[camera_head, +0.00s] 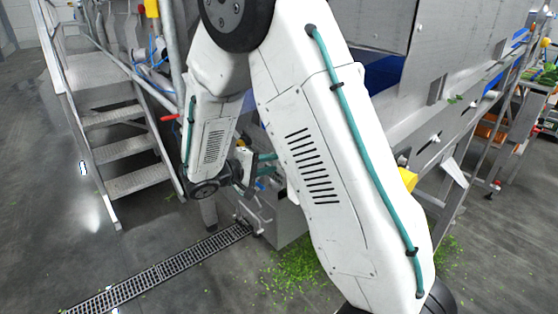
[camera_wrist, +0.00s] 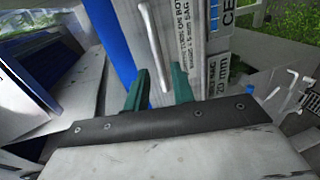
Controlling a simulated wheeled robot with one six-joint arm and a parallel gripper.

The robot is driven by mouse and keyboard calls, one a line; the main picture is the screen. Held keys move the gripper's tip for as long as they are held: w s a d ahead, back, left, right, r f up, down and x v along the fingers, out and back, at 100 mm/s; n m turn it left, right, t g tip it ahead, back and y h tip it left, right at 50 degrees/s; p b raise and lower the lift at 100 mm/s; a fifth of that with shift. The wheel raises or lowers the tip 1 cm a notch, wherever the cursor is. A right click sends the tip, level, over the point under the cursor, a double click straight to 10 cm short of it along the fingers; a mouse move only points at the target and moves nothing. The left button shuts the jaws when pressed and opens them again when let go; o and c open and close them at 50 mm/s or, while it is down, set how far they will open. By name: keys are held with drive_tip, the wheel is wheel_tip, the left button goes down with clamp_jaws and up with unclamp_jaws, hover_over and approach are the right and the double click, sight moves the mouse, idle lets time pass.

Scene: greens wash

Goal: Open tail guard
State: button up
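In the wrist view, the two teal fingers of my gripper (camera_wrist: 160,90) are spread apart. A pale metal bar handle (camera_wrist: 152,38) stands on a grey panel, which appears to be the tail guard (camera_wrist: 184,52). The handle's lower end shows in the gap between the fingers, with no finger visibly closed on it; I cannot tell how far off it is in depth. Printed labels (camera_wrist: 218,75) are on the panel's right side. In the head view, my gripper (camera_head: 266,167) is beside the machine's lower end, partly hidden by my arm, and the handle cannot be made out.
A blue strip (camera_wrist: 113,38) runs along the panel's left side. Metal steps (camera_head: 128,147) with rails stand at left, and the large machine body (camera_head: 440,125) is at right. A floor drain grate (camera_head: 160,273) and scattered green leaves (camera_head: 295,272) lie below. The left floor is clear.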

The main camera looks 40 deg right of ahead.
sight(281, 161)
drive_tip(key=shift+x, duration=2.25)
drive_tip(key=shift+c, duration=0.4)
clamp_jaws()
drive_tip(key=shift+f, duration=0.15)
